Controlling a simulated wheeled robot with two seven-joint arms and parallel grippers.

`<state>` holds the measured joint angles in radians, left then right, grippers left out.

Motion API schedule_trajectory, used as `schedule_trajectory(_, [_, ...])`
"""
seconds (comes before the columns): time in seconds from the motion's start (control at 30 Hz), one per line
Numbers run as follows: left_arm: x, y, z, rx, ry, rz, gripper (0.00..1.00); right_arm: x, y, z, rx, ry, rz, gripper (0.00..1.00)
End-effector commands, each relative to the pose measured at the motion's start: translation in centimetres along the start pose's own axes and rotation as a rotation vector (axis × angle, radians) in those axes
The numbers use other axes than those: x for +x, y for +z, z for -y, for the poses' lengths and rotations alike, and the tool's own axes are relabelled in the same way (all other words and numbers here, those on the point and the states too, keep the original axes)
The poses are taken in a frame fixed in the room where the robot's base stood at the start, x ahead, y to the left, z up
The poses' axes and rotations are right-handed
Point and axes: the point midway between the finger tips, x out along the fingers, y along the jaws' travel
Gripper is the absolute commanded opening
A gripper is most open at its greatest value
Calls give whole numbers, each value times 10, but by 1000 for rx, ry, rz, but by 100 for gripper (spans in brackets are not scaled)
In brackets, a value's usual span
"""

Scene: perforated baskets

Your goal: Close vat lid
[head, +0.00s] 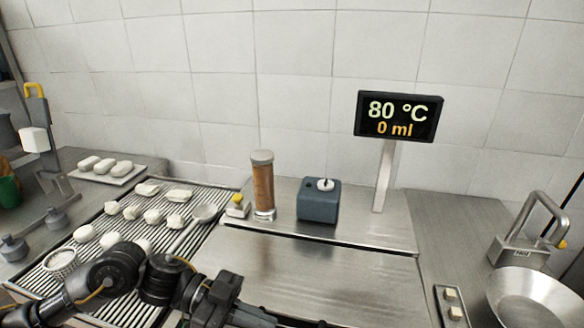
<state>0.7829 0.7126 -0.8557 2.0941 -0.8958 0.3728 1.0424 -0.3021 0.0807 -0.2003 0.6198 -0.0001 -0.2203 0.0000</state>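A flat brushed-steel panel (315,268), which looks like the vat lid, lies level in the lower middle of the head view. A seam separates it from the steel ledge (370,232) behind. The inside of the vat is not visible. My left arm comes in from the lower left, and my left gripper (240,312) is at the panel's front left, low in the picture. Its fingertips are not clear, so I cannot tell whether it is open or touches the panel. My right gripper is not in view.
A display (399,116) reading 80 °C and 0 ml stands on the ledge. A brown cylinder (263,188) and a blue-grey box (318,201) stand beside it. White pieces (152,216) lie on the slatted rack at left. A steel bowl (535,298) and a button panel (452,306) are at right.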

Motion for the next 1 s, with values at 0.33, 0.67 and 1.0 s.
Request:
schedule_trajectory(0.33, [1,4,-1,-1,0,0,0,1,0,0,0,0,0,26])
schedule_trajectory(0.67, [-1,-4,-1,-1,0,0,0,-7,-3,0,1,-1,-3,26])
schedule_trajectory(1.0, [-26,-31,-4,-1,-3,5,0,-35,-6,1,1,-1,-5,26])
